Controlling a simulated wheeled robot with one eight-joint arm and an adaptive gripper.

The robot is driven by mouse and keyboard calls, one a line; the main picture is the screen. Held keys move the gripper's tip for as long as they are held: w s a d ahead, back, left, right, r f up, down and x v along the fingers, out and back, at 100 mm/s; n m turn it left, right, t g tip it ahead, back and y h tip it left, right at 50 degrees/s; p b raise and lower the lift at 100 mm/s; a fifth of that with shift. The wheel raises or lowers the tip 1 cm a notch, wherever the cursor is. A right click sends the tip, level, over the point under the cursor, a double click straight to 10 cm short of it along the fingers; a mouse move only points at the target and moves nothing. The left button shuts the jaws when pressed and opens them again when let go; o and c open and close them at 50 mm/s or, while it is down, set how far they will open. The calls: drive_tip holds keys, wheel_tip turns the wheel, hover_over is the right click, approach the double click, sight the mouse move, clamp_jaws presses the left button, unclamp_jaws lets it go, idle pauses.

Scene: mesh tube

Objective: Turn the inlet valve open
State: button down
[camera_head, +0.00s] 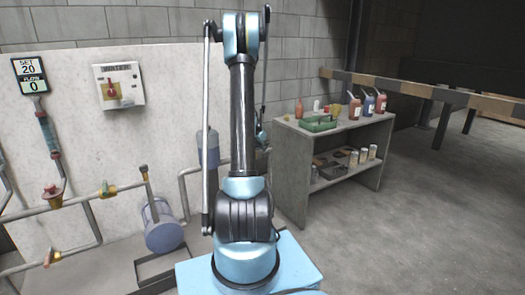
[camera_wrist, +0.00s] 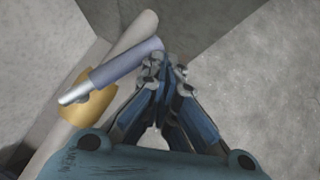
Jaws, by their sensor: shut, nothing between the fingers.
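In the wrist view, a valve with a yellow body (camera_wrist: 88,106) sits on a pale pipe (camera_wrist: 131,34). Its long blue-grey lever (camera_wrist: 122,70) slants up and to the right from the body. My gripper (camera_wrist: 163,62) is shut and empty, with its fingertips right beside the lever's upper right end. I cannot tell whether they touch it. In the head view my arm hides the gripper's fingertips. Yellow fittings (camera_head: 108,190) show on the pipework at the left there, but I cannot tell which one is this valve.
A panel (camera_head: 165,130) stands behind the pipes, with a red rotary switch (camera_head: 112,88) and a display reading SET 20, FLOW 0 (camera_head: 31,75). A grey shelf (camera_head: 300,150) with bottles and a green tray (camera_head: 318,123) stands right of my arm. Floor at the right is clear.

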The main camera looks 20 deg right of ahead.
drive_tip(key=shift+w+d, duration=0.5)
drive_tip(key=shift+w, duration=0.3)
drive_tip(key=shift+r, duration=0.1)
